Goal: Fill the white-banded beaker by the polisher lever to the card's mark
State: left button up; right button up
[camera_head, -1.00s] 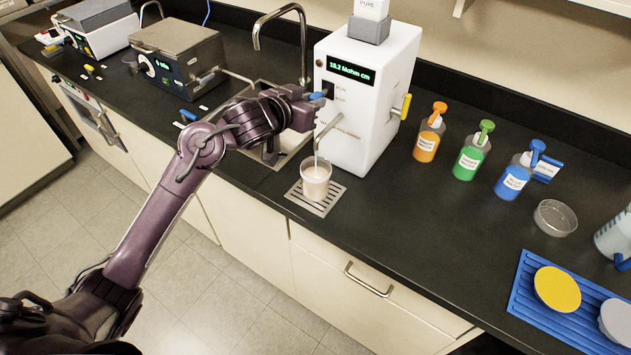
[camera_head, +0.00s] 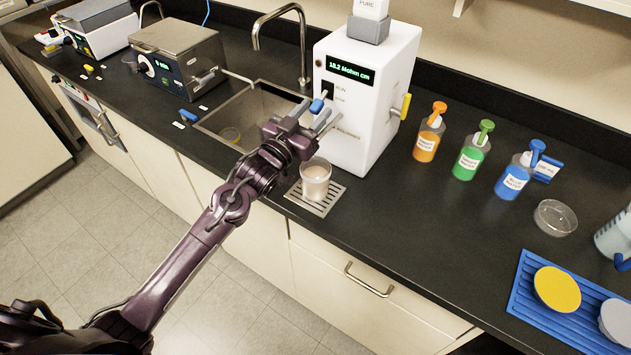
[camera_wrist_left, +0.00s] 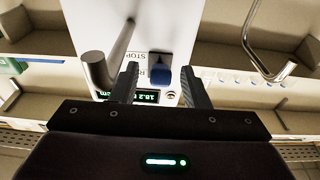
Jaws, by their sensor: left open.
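A clear beaker (camera_head: 316,184) with pale contents stands upright on the drip grate (camera_head: 334,203) in front of the white water polisher (camera_head: 368,90). Its fill level and any band or mark are too small to read. The polisher's blue-tipped lever (camera_head: 317,105) is on its front; the blue tip (camera_wrist_left: 160,75) shows between my fingers in the left wrist view. My left gripper (camera_head: 311,114) is open just in front of the lever, apparently not gripping it. My arm partly covers the polisher's spout. My right gripper is out of view.
The sink (camera_head: 245,110) with its tap (camera_head: 281,32) lies left of the polisher. Orange (camera_head: 427,140), green (camera_head: 470,158) and blue (camera_head: 513,178) bottles, a glass dish (camera_head: 555,217) and a blue mat (camera_head: 535,300) are to the right. The counter right of the grate is clear.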

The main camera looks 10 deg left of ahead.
pick_arm(q)
jog(key=shift+s, duration=0.1)
jog(key=shift+s+a+f+p, duration=0.1)
jog(key=shift+s+a+p, duration=0.05)
jog(key=shift+s+p, duration=0.2)
jog(key=r+p+v, duration=0.1)
jog(key=p+v, duration=0.1)
jog(key=v, duration=0.4)
jog(key=shift+f, duration=0.5)
jog(key=shift+f, duration=0.1)
